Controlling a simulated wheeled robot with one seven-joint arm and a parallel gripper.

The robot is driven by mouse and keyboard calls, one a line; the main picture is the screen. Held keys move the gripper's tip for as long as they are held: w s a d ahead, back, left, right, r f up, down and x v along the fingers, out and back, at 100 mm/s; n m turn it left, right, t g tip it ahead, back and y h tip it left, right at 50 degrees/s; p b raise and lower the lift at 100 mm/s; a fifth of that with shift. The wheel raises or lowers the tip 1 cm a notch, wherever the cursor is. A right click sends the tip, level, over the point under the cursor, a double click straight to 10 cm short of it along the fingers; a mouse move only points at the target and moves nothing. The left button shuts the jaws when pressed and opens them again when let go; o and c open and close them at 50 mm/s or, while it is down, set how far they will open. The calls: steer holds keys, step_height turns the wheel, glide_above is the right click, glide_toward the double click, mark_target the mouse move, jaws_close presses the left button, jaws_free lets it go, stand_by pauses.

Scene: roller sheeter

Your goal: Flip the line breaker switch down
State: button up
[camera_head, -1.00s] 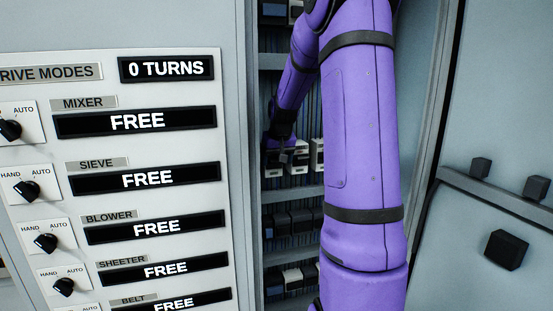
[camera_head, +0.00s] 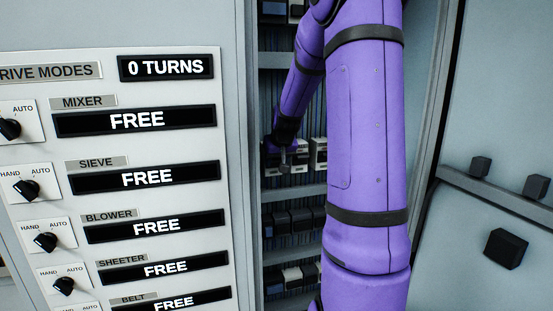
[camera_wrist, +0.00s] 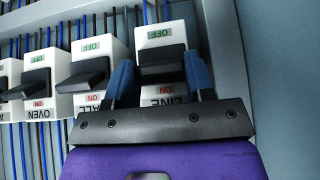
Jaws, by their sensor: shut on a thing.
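The line breaker (camera_wrist: 157,42) is a white block with a black lever (camera_wrist: 160,63), at the right end of a row in the wrist view. Its LINE label appears upside down below the lever, and a green OFF mark shows above it.
The ALL breaker (camera_wrist: 92,50) and OVEN breaker (camera_wrist: 38,68) stand close beside it. A cabinet side wall (camera_wrist: 233,50) is near on the other side. The drive-mode panel (camera_head: 232,120) stands left of the cabinet opening in the head view.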

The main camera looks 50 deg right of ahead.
steer(key=shift+s+f+t+h, duration=0.25)
steer(key=shift+f+t+h, duration=0.15)
steer(key=shift+t+h, duration=0.5)
steer(key=shift+a+f+t+h, duration=0.15)
steer(key=shift+f+t+h, duration=0.2)
steer(key=shift+t, duration=0.85)
steer(key=shift+f, duration=0.1)
steer(key=f+t+h, duration=0.1)
steer(key=t+h, duration=0.1)
steer(key=t, duration=0.1)
steer(key=shift+f, duration=0.15)
steer(key=shift+f+t+h, duration=0.15)
steer(key=shift+t+h, duration=0.1)
steer(key=shift+t, duration=0.25)
steer(key=o, duration=0.9)
